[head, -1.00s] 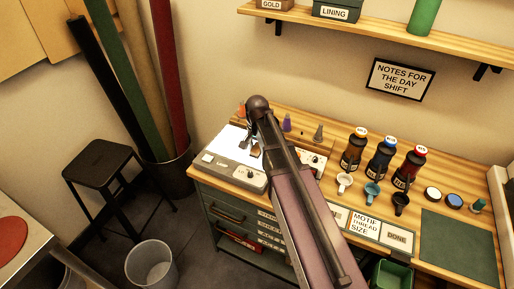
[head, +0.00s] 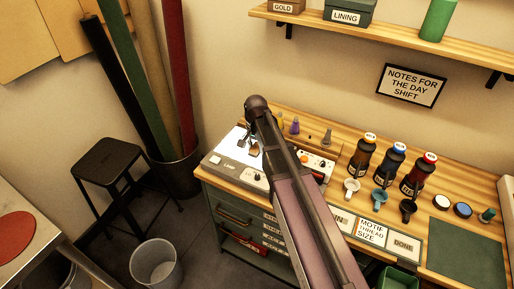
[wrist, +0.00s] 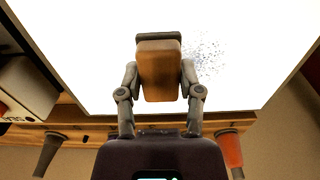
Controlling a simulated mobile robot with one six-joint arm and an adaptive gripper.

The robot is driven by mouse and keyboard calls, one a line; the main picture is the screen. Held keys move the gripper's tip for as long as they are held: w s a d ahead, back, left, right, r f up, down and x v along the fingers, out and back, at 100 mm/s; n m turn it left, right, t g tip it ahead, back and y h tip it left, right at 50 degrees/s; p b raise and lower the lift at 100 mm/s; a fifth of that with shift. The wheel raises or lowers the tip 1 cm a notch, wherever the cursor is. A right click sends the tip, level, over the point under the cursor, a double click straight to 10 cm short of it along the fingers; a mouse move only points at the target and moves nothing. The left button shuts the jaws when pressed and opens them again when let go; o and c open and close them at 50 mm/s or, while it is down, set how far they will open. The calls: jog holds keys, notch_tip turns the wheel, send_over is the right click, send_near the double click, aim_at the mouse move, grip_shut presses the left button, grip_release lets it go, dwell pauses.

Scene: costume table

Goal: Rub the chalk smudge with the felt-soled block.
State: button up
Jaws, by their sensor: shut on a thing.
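My gripper (wrist: 160,85) is shut on the felt-soled block (wrist: 159,72), a wooden block with a dark grey sole edge showing at its far side. Below it is a bright white panel (wrist: 95,60). The chalk smudge (wrist: 207,55), a patch of fine dark specks, shows on the panel just right of the block; the block may hide part of it. I cannot tell whether the sole touches the panel. In the head view the panel (head: 229,140) sits on the bench's left end, with my arm partly over it; the smudge is not discernible there.
A grey control box (head: 235,170) stands at the panel's near side. Small cones, one purple (head: 295,127) and one grey (head: 327,137), stand behind. Several bottles (head: 390,160) and cups (head: 379,198) stand to the right. A green mat (head: 466,255) lies at far right.

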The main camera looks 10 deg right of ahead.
aim_at(247, 149)
jog(key=shift+w+a, duration=0.5)
jog(key=shift+a, duration=0.25)
jog(key=shift+w+a, duration=0.45)
jog(key=shift+a, duration=0.3)
jog(key=shift+w+a, duration=0.1)
jog(key=shift+w, duration=0.05)
jog(key=shift+w+a, duration=0.5)
jog(key=shift+a, duration=0.2)
jog(key=shift+w+a, duration=0.45)
jog(key=shift+a, duration=0.2)
jog(key=shift+w+d, duration=0.1)
jog(key=shift+w+d+r, duration=0.1)
jog(key=shift+w+d, duration=0.2)
jog(key=shift+w, duration=0.1)
jog(key=shift+s, duration=0.1)
jog(key=shift+s+d, duration=0.5)
jog(key=shift+d, duration=0.25)
jog(key=shift+s+d, duration=0.5)
jog(key=shift+d, duration=0.25)
jog(key=shift+s, duration=0.1)
